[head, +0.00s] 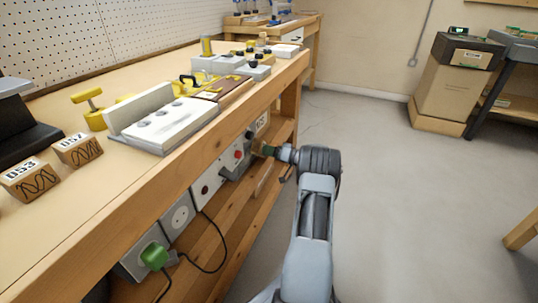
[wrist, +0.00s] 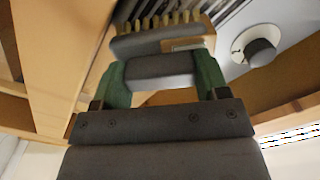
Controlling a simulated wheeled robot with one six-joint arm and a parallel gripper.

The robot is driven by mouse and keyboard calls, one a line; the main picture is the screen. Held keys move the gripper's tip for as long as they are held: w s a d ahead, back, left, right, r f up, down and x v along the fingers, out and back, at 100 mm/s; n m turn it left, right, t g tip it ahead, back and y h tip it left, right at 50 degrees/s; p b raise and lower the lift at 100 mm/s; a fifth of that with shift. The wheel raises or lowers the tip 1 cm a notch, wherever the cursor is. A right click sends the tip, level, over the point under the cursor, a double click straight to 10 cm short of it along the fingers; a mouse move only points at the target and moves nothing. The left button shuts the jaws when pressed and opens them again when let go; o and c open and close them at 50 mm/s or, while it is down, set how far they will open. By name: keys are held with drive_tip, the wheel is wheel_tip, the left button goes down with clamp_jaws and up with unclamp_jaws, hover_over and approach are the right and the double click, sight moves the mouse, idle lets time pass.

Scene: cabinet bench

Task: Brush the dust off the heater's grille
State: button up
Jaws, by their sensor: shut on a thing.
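My gripper (wrist: 162,72) has green fingers, shut on the grey body of a brush (wrist: 158,44). The brush's pale bristles (wrist: 165,20) point away from me, towards dark slats that look like the heater's grille. The bristles cover part of the slats, and I cannot tell whether they touch. The heater's pale front (wrist: 292,22), with a round dark knob (wrist: 260,52), is to the right of the brush. In the head view my gripper (head: 264,149) reaches under the bench's front edge; the brush and grille are too small or hidden to make out there.
The wooden bench top (head: 120,190) overhangs my gripper. Below it are a panel with a red button (head: 238,155), a socket (head: 179,216) and a green plug (head: 154,256) with a hanging black cable. A wooden shelf lies lower. The floor (head: 400,200) to the right is clear.

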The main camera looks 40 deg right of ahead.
drive_tip(key=shift+s+a, duration=3.35)
drive_tip(key=shift+a, duration=2.65)
drive_tip(key=shift+w+d+r, duration=0.1)
drive_tip(key=shift+w+d, duration=1.1)
drive_tip(key=shift+d, duration=0.75)
drive_tip(key=shift+w+d+r, duration=0.1)
drive_tip(key=shift+w+d, duration=1.1)
drive_tip(key=shift+d, duration=0.8)
drive_tip(key=shift+w+d, duration=1.2)
drive_tip(key=shift+d, duration=0.75)
drive_tip(key=s+a, duration=0.6)
drive_tip(key=a, duration=0.6)
drive_tip(key=shift+s, duration=0.25)
